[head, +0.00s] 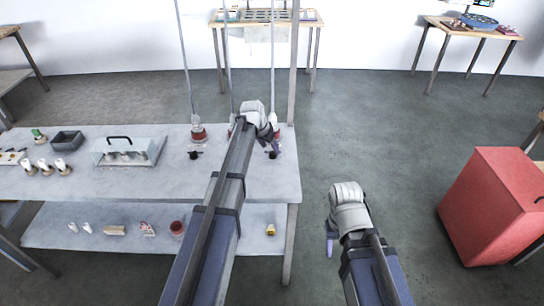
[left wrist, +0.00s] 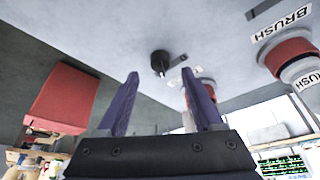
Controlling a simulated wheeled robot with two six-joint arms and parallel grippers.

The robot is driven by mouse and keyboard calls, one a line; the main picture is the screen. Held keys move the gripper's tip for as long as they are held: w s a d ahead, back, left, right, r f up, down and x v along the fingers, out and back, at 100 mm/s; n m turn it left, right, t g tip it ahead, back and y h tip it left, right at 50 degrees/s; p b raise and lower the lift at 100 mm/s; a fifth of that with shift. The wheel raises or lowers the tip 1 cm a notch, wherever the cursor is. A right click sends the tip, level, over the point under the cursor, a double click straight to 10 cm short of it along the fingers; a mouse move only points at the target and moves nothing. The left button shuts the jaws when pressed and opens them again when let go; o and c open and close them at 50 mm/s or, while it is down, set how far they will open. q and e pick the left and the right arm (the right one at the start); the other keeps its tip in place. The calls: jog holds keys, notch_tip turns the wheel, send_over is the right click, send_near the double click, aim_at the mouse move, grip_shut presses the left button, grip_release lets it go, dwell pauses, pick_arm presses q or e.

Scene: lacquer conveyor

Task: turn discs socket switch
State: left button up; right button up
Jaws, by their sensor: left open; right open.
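A black rotary switch (left wrist: 160,62) stands on the grey table top in the left wrist view, ahead of and between my left fingertips. In the head view it shows beside my left gripper (head: 272,146), which hangs over the table's right end. My left gripper also shows in the left wrist view (left wrist: 167,90), open and empty, apart from the switch. A red socket (left wrist: 201,97) with a small label, unreadable here, is partly hidden behind one finger. My right gripper (head: 330,243) is open and empty, off the table's right side.
A second red socket (head: 198,133) and black switch (head: 194,153) stand further left; this socket's label reads BRUSH. A clear cover with a black handle (head: 127,151) and a dark bin (head: 67,141) are on the left. A red cabinet (head: 492,205) stands right; open floor lies between.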

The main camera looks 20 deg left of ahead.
aim_at(272, 152)
pick_arm(q)
jog(key=b+x, duration=0.3)
jog(key=x, duration=0.1)
jog(key=shift+w+f, duration=0.1)
jog(key=shift+f, duration=0.05)
jog(key=shift+c, duration=0.3)
grip_shut()
